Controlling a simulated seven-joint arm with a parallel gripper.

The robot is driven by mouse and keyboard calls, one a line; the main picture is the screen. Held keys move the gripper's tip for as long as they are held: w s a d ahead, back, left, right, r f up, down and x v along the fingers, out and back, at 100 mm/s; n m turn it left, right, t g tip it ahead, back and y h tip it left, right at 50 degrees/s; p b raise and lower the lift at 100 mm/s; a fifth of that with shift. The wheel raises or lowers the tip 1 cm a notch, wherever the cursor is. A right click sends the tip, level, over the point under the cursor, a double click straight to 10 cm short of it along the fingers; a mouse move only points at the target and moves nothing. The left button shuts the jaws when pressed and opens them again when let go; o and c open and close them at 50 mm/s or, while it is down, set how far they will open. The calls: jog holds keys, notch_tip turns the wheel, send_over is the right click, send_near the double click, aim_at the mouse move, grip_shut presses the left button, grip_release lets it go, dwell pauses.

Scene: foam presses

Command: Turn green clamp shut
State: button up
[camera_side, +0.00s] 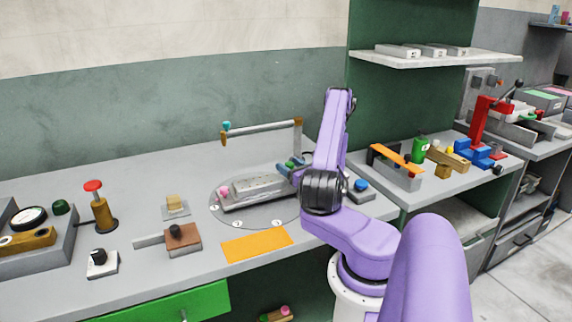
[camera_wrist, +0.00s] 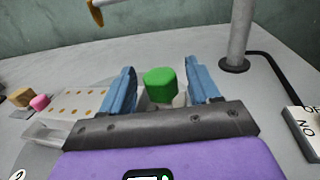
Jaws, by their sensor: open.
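The green clamp (camera_wrist: 160,84) shows as a green knob between my fingers in the wrist view, just ahead of the gripper body. In the side view a small part of the green clamp (camera_side: 291,166) shows beside the fingers. My gripper (camera_wrist: 160,82) has two blue fingers, open, one on each side of the knob; I cannot tell whether either touches it. My gripper (camera_side: 290,168) is at the right end of the perforated metal press plate (camera_side: 262,187). The clamp's lower part is mostly hidden.
A pink knob (camera_side: 223,192) is at the plate's left end. A post with a horizontal bar (camera_side: 262,130) stands behind the plate. A blue button (camera_side: 361,185) is to the right of my arm. An orange mat (camera_side: 256,245) lies in front.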

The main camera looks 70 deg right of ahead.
jog(key=shift+x, duration=1.25)
jog(key=c, duration=1)
jog(key=shift+o, duration=0.2)
